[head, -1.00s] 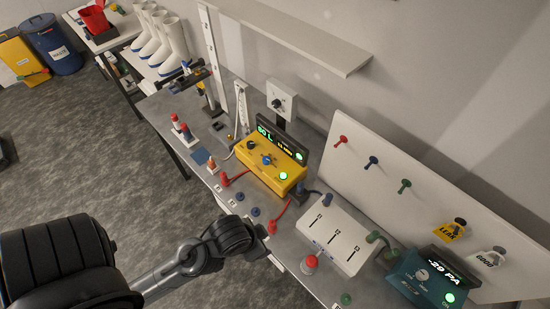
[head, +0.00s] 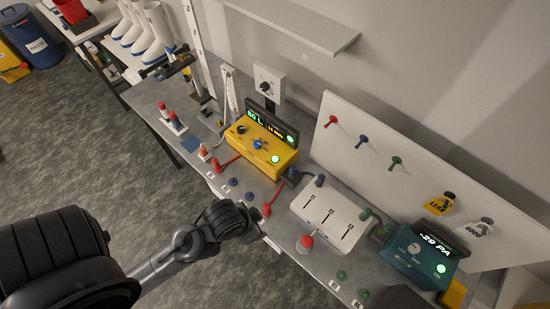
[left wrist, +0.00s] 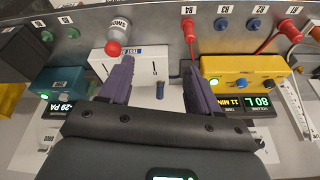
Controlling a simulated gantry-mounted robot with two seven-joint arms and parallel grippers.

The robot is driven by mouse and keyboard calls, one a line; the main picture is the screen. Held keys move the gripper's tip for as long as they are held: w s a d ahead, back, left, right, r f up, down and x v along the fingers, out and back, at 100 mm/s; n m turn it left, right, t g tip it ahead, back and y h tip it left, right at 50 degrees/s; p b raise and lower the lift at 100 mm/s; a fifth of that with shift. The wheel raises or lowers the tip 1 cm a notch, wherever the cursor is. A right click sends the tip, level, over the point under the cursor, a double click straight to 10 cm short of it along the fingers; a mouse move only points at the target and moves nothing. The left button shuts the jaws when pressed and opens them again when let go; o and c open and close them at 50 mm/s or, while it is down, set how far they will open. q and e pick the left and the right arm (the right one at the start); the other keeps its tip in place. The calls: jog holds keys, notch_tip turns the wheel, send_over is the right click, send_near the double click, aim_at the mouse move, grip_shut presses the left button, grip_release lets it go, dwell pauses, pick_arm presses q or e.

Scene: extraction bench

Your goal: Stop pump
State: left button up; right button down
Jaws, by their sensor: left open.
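A yellow box (head: 257,152) with a lit display reading 80 L and 11 MIN stands on the bench; its green button (head: 275,159) glows. In the left wrist view the yellow box (left wrist: 250,70) is at right. A teal box (head: 415,262) reading -29 PA also has a lit green button (head: 441,268), and shows at left in the left wrist view (left wrist: 68,80). I cannot tell which is the pump. My left gripper (left wrist: 158,66) is open and empty, its purple fingers over the white panel. In the head view its fingers are hidden. My right gripper is not in view.
A white slider box (head: 325,218) stands between the two boxes. Red hoses (head: 275,198) run along the front.

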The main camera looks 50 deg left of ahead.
pick_arm(q)
grip_shut()
dwell(1.5)
